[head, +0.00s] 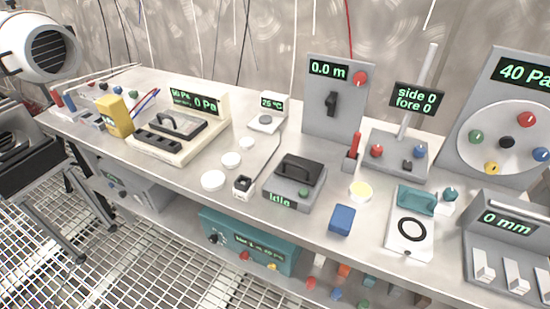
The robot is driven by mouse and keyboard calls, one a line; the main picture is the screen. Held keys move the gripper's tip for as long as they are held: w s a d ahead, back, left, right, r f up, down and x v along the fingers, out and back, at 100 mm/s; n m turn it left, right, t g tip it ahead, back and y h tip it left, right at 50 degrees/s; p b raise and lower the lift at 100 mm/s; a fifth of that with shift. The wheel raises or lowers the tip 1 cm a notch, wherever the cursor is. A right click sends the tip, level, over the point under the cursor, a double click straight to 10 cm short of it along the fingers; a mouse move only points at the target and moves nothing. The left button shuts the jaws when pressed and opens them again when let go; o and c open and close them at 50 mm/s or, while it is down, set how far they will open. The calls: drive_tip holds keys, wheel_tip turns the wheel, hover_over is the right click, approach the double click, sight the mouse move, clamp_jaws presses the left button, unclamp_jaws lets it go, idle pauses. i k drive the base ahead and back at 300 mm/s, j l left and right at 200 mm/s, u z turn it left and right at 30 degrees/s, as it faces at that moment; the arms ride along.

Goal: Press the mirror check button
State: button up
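No label reading "mirror check" is legible, so I cannot tell which button it is. A grey panel (318,112) shows "0.0 m" with a red button (360,78) and a black lever. A grey base with a slanted rod (407,95) has a "side 0 fore 0" display (416,97), a red knob (376,151), a blue knob (420,151) and a small black part (407,166). A round dial panel (507,110) reads "40 Pa" and carries red, blue, yellow and green knobs. My gripper is not in view.
The long bench holds an "Idle" box (291,193), a blue block (342,220), a white plate with a black ring (397,237), a "0 mm" unit (500,222) and a cream console (187,145). A teal box (250,246) sits below. Grating floor (170,265) lies in front.

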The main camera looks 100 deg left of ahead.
sight(304, 194)
drive_tip(key=j+u, duration=0.1)
drive_tip(key=u, duration=1.9)
drive_tip(key=k+j, duration=0.05)
